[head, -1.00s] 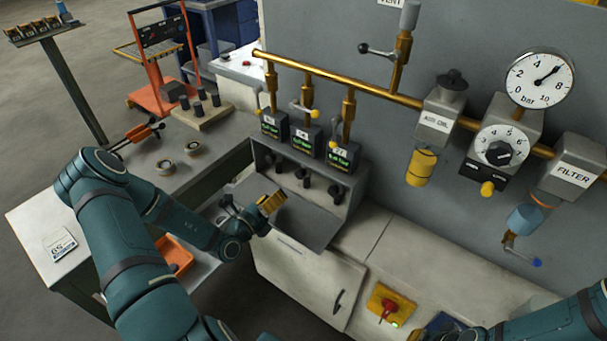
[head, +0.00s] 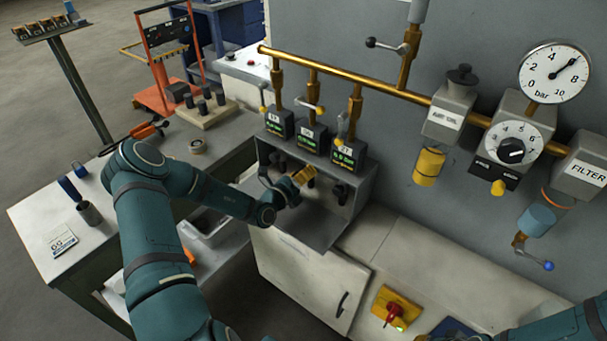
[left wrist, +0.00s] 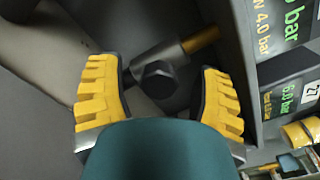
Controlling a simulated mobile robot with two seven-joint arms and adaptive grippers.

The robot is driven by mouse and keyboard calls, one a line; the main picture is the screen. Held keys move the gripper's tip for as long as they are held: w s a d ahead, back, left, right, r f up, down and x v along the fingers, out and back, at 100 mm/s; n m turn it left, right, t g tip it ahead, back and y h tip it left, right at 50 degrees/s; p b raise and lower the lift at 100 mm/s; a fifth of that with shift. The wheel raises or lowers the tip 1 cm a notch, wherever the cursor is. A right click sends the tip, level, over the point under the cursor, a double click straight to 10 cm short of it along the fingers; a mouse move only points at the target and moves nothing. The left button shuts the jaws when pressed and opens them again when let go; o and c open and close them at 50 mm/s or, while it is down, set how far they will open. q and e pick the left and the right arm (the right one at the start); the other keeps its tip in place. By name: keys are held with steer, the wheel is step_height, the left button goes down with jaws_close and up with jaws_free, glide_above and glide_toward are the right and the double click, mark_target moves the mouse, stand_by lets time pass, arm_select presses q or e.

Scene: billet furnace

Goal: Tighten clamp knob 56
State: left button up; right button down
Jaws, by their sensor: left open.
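Three small boxes with green displays stand in a row on the panel, left (head: 279,124), middle (head: 311,138) and right (head: 347,156). Their number labels are too small to read surely, so I cannot tell which is 56. Dark clamp knobs sit in the recess below; the right one (head: 340,194) shows. My left gripper (head: 303,177) is in front of the middle knob's place and hides it. In the left wrist view my open gripper (left wrist: 160,92) has its yellow fingers either side of a dark knob (left wrist: 157,80), with gaps on both sides. My right gripper is out of frame.
A brass pipe (head: 385,88) with valve levers runs above the boxes. The grey housing surrounds the knobs closely, above a white cabinet (head: 310,275). A red switch on a yellow plate (head: 393,308) is lower right. The bench (head: 40,225) at left holds cylinders.

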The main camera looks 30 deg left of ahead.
arm_select(q)
jaws_close()
steer(key=shift+r, duration=0.1)
